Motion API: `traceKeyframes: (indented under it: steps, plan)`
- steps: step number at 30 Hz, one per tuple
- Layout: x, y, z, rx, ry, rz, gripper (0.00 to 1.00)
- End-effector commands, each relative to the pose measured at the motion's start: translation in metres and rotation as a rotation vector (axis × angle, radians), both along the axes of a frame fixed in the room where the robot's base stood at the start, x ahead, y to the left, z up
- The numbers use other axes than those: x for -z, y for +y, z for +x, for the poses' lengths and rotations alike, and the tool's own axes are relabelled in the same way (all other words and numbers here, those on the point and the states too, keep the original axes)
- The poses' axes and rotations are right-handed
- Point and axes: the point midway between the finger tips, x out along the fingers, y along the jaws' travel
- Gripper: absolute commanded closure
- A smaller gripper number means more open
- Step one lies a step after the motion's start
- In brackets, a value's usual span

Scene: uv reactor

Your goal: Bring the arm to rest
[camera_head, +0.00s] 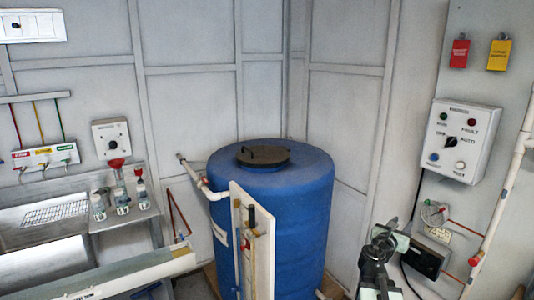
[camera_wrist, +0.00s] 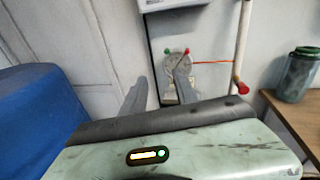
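My gripper (camera_wrist: 160,82) shows in the wrist view with its two grey fingers apart and nothing between them. It points toward a small wall device with a red and a green knob (camera_wrist: 176,62), which lies beyond the fingertips. I cannot tell how far the fingers are from it. In the head view, part of my arm and gripper (camera_head: 383,247) is raised at the lower right, right of the blue tank (camera_head: 285,215) and below the control box.
A control box (camera_head: 461,140) hangs on the right wall, with white pipes (camera_head: 510,185) beside it. A sink (camera_head: 40,230) and small bottles (camera_head: 122,202) are at left. A jar (camera_wrist: 298,75) stands on a wooden table (camera_wrist: 295,112) at right in the wrist view.

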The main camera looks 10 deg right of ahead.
Motion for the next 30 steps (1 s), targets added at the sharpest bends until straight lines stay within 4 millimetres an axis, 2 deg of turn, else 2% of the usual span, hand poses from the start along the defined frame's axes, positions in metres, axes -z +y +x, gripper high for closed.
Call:
traceKeyframes:
  steps: [1, 2, 4, 5, 6, 8, 9, 11, 12, 14, 15, 16, 18, 21, 24, 30]
  plan:
    - [-0.005, 0.027, 0.015, -0.026, -0.024, 0.049, 0.65]
    - [-0.004, 0.044, 0.023, -0.037, -0.048, 0.096, 0.65]
    - [0.006, 0.092, 0.039, -0.039, -0.138, 0.275, 0.65]
    - [0.013, 0.116, 0.044, -0.026, -0.187, 0.379, 0.65]
    - [0.027, 0.147, 0.048, 0.011, -0.256, 0.539, 0.65]
    - [0.053, 0.194, 0.046, 0.104, -0.351, 0.788, 0.65]
    - [0.072, 0.224, 0.041, 0.187, -0.407, 0.947, 0.65]
    - [0.099, 0.268, 0.028, 0.345, -0.479, 1.169, 0.65]
    - [0.116, 0.296, 0.016, 0.476, -0.521, 1.304, 0.65]
    - [0.139, 0.336, -0.006, 0.712, -0.580, 1.477, 0.65]
    - [0.153, 0.360, -0.023, 0.900, -0.621, 1.570, 0.65]
    - [0.162, 0.374, -0.037, 1.051, -0.655, 1.618, 0.65]
    - [0.172, 0.402, -0.063, 1.350, -0.719, 1.664, 0.65]
    - [0.175, 0.422, -0.085, 1.619, -0.804, 1.633, 0.65]
    - [0.175, 0.424, -0.092, 1.715, -0.883, 1.589, 0.65]
    - [0.175, 0.424, -0.092, 1.732, -0.912, 1.585, 0.65]
